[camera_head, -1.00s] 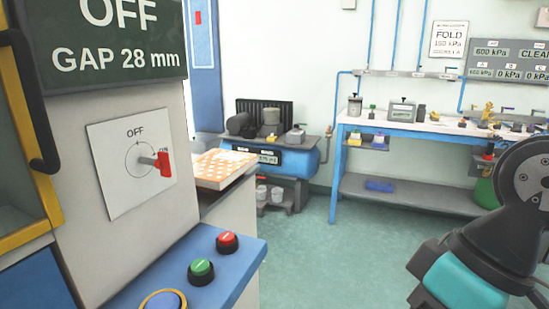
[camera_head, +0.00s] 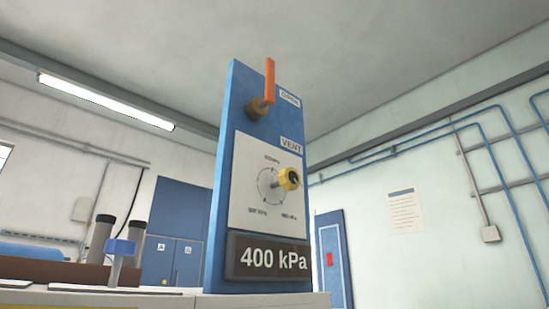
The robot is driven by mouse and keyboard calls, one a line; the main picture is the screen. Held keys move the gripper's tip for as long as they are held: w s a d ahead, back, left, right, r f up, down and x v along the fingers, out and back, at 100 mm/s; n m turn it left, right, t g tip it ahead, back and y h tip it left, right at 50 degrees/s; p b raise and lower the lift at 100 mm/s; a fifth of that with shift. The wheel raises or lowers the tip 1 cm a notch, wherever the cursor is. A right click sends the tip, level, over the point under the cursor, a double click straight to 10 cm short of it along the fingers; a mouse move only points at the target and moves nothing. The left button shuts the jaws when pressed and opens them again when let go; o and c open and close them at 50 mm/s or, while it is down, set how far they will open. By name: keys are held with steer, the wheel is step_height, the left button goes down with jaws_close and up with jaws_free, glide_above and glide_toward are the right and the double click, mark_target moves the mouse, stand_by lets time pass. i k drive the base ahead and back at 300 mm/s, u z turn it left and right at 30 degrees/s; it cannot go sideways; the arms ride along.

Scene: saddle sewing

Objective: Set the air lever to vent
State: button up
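The air lever (camera_head: 270,82) is an orange handle on a brass pivot, near the top of a tall blue panel (camera_head: 226,180). The handle points straight up. A small label that seems to read OPEN is to its right, and a VENT label (camera_head: 291,143) is lower on the panel. Below is a white dial plate (camera_head: 250,205) with a yellow knob (camera_head: 289,179). A dark display (camera_head: 267,258) at the bottom reads 400 kPa. My gripper is not in view.
The panel stands on a pale cabinet top (camera_head: 180,298). Blue doors (camera_head: 172,232) stand behind. Blue pipes run along the right wall. The space right of the panel looks open.

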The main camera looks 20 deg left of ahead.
mark_target(269, 97)
steer(key=u, duration=1.5)
steer(key=k, duration=0.35)
steer(key=z, duration=0.3)
